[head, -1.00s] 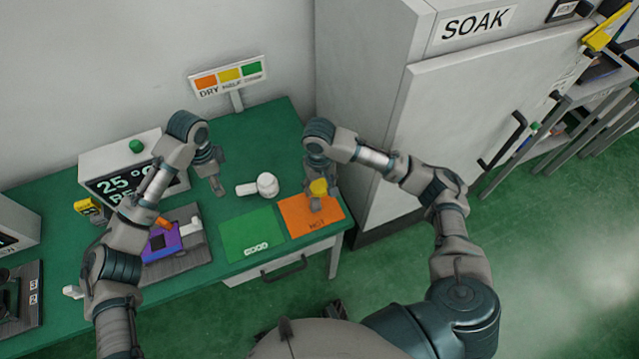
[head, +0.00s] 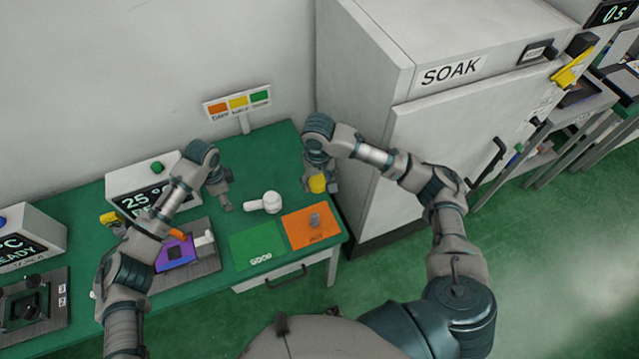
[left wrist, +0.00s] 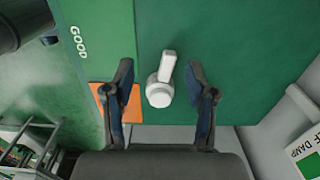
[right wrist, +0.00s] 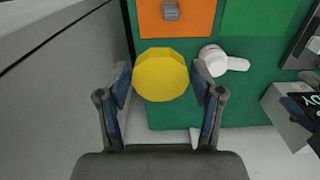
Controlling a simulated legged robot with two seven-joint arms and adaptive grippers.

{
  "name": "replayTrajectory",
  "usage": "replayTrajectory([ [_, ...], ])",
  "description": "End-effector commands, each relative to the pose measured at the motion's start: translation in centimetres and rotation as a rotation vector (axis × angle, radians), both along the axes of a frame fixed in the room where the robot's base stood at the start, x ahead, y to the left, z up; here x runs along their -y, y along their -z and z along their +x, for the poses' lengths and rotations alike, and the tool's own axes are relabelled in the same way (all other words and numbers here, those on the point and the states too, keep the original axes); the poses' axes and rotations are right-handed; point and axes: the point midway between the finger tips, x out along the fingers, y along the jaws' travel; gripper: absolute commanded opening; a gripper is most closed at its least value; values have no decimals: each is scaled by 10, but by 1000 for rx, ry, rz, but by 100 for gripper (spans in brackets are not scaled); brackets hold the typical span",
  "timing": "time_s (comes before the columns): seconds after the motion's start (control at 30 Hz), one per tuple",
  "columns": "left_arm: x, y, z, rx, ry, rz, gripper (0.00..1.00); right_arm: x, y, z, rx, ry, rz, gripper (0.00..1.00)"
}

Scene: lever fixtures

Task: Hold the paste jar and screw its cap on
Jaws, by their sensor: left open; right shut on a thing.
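The white paste jar (head: 271,203) stands on the green bench, with a white handle-like part pointing left. My left gripper (head: 224,202) is open and empty, above the bench to the left of the jar. In the left wrist view the jar (left wrist: 159,94) shows between the open fingers (left wrist: 161,78), below them and apart. My right gripper (head: 317,178) is shut on the yellow cap (head: 317,184), held above the bench to the right of the jar. The right wrist view shows the cap (right wrist: 161,75) between the fingertips, with the jar (right wrist: 213,60) beside it. The cap is off the jar.
A grey piece (head: 315,220) sits on the orange HOT mat (head: 300,236); the green GOOD mat (head: 256,246) is clear. A purple part (head: 175,253) lies on a dark plate at left. The SOAK cabinet (head: 440,125) stands close to the right arm.

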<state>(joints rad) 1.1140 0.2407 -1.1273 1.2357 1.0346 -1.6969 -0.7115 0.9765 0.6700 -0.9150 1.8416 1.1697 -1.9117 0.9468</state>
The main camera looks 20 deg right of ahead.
Motion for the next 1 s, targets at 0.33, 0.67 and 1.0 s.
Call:
replayTrajectory([
  [0.33,-1,15,-2,-2,2,1,56,0,3,0,-2,0,0,52],
  [0.67,-1,58,-2,-3,2,2,56,0,53,-1,-11,0,0,52],
  [1.0,-1,102,-2,-4,2,2,56,0,108,-2,-29,0,0,52],
])
